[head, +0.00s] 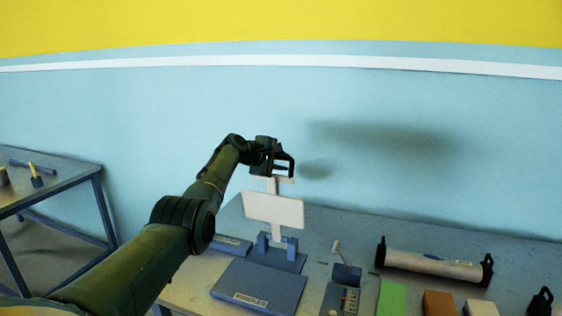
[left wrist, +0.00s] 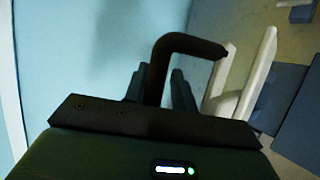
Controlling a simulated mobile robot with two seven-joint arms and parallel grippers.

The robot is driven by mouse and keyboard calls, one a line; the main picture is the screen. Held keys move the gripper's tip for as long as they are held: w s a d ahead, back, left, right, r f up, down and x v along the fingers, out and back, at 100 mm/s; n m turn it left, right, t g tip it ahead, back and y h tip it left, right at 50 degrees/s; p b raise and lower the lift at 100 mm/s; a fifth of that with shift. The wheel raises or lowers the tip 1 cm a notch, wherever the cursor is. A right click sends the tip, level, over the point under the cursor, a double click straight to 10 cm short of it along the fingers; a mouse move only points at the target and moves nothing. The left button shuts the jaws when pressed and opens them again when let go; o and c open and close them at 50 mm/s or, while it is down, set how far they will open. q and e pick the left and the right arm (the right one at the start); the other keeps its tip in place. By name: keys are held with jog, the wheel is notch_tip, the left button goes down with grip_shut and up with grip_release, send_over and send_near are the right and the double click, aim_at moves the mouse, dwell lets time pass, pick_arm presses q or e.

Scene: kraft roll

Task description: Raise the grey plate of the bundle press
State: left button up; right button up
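The bundle press has a blue base (head: 258,288) with a label reading BUNDLES on its front edge. Its grey plate (head: 273,209) looks pale and stands steeply tilted up behind the base, its face toward me. My left gripper (head: 281,166) is just above this bar. My right gripper is not in view.
Right of the press are a small blue stand (head: 346,273), a paper roll (head: 430,265) in black brackets, a green block (head: 391,298) and a brown block (head: 438,303). A black object (head: 540,301) is cut off at lower right. Another table (head: 50,190) stands left.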

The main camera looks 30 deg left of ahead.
pick_arm(q)
jog(key=shift+s+a+f, duration=0.1)
jog(key=b+v, duration=0.2)
jog(key=v, duration=1.1)
jog(key=shift+r+b, duration=0.2)
jog(key=shift+b, duration=0.2)
jog(key=s+d+f+m+g+y, duration=0.1)
jog(key=s+d+f+m+g, duration=0.2)
jog(key=d+f, duration=0.45)
jog(key=s+d+f+m+g, duration=0.1)
jog(key=s+d+f+m, duration=0.3)
jog(key=f, duration=0.7)
jog(key=s+d+f+m+g+y, duration=0.1)
jog(key=s+d+f+m+g, duration=0.25)
jog(key=f, duration=0.55)
jog(key=s+d+f+m+g, duration=0.1)
jog(key=s+d+f+m, duration=0.3)
jog(key=s, duration=0.6)
jog(key=s+d+f+m, duration=0.1)
jog(key=s+d+m, duration=0.1)
jog(key=s+d, duration=0.55)
jog(key=s+d+f+m+g, duration=0.1)
jog(key=s+d+f+m, duration=0.15)
jog(key=s, duration=0.95)
jog(key=w+d+f+m+t+h, duration=0.1)
jog(key=w+d+f+t+h, duration=0.1)
jog(key=w+d+f+t, duration=0.4)
jog(key=shift+w+d+f+m+t, duration=0.25)
jog(key=shift+f+t, duration=0.3)
jog(key=shift+f, duration=0.35)
